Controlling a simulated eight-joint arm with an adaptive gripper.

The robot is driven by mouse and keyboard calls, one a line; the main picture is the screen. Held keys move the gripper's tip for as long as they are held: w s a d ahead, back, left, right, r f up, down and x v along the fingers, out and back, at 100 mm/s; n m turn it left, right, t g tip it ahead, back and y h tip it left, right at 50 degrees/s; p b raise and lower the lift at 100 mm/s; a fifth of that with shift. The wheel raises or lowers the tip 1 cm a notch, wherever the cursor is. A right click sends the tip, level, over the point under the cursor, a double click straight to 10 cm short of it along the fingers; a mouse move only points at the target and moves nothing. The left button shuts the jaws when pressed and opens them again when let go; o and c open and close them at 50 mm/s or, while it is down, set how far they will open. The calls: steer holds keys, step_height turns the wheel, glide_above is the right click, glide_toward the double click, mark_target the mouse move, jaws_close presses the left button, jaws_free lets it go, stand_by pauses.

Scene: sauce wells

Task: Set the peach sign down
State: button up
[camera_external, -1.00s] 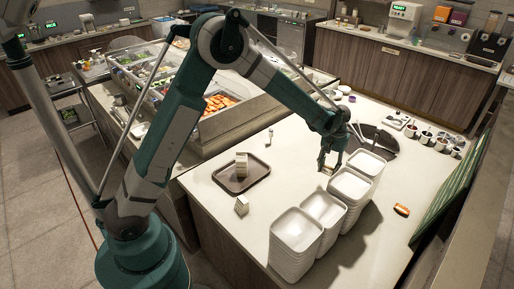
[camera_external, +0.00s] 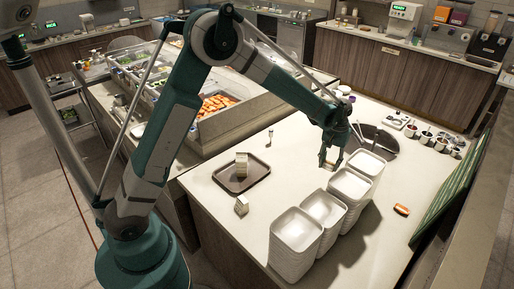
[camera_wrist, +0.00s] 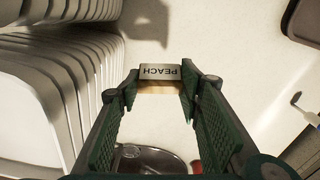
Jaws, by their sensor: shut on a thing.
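The peach sign (camera_wrist: 160,74) is a small block with a grey face reading PEACH, upside down in the wrist view, and a light wooden-looking side. My gripper (camera_wrist: 158,86) is shut on it, with the sign between the two green fingertips. In the external view my gripper (camera_external: 329,161) points down just left of the rear white stacks, over the pale counter (camera_external: 285,178). The sign is too small there to read. I cannot tell for sure how far its underside is from the counter.
Stacks of white square dishes (camera_external: 297,230) stand close to the right of my gripper. A brown tray (camera_external: 259,172) bearing a pale block lies to the left. A small pale block (camera_external: 241,205) stands in front of the tray. Open counter lies between tray and stacks.

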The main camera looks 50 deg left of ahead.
step_height(320, 180, up, 16)
steer(key=shift+m, duration=0.6)
steer(key=s+d, duration=0.2)
steer(key=d, duration=0.5)
steer(key=s+d, duration=0.2)
steer(key=d, duration=0.5)
steer(key=s+d, duration=0.3)
steer(key=d, duration=0.4)
steer(key=shift+d+f, duration=0.35)
steer(key=shift+d, duration=0.05)
steer(key=s+d+m, duration=0.1)
steer(key=s+d, duration=0.5)
steer(key=d, duration=0.4)
steer(key=s+d, duration=0.7)
steer(key=d, duration=0.3)
glide_above(380, 268)
step_height(380, 268, down, 18)
steer(key=shift+w, duration=0.1)
steer(key=shift+f+b, duration=0.3)
steer(key=shift+f, duration=2.85)
steer(key=shift+f, duration=1.85)
